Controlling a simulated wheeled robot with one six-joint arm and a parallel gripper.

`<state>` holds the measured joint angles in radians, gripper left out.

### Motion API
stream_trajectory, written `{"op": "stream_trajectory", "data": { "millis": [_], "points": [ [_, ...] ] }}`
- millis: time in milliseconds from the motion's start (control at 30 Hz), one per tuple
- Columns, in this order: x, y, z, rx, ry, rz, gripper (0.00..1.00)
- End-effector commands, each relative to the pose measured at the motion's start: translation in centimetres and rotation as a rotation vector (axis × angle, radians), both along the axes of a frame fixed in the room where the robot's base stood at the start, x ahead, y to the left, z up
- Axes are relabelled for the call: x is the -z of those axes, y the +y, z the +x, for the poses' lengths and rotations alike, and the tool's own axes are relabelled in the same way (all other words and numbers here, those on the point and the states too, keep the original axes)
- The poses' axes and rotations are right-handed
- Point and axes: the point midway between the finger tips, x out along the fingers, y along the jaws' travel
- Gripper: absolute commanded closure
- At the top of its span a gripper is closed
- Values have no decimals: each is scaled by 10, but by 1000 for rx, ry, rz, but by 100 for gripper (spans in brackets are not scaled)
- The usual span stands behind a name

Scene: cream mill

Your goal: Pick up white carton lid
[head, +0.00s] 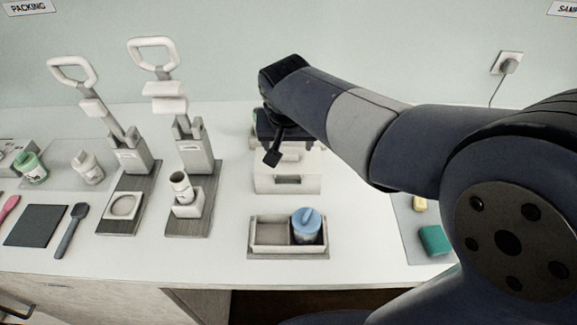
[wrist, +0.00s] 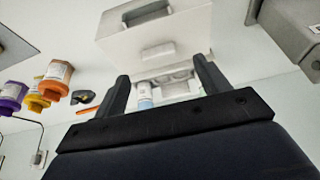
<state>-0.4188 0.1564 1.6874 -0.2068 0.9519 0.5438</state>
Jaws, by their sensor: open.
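A white carton (head: 287,185) with a dark slot in its front stands at the back of the counter, below my gripper (head: 274,150). In the wrist view, the carton (wrist: 185,35) lies ahead of the fingers. Pale parts with rounded recesses (wrist: 165,82) show between the fingers. I cannot make out which surface is the lid. My gripper (wrist: 161,75) is open, with a gap between its fingers and nothing clearly held. In the head view my arm hides part of the carton's top.
A tray (head: 262,251) with a blue-topped jar (head: 306,226) stands in front of the carton. Two lever presses (head: 193,150) (head: 130,155) stand to the left. Orange and purple jars (wrist: 55,80) (wrist: 12,97) show in the wrist view.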

Motion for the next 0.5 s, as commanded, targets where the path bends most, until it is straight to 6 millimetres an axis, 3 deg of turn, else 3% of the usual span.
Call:
{"op": "stream_trajectory", "data": {
  "millis": [300,500],
  "points": [
    [40,-2,14,1,2,-2,29],
    [48,-2,18,0,-1,0,29]
  ]
}}
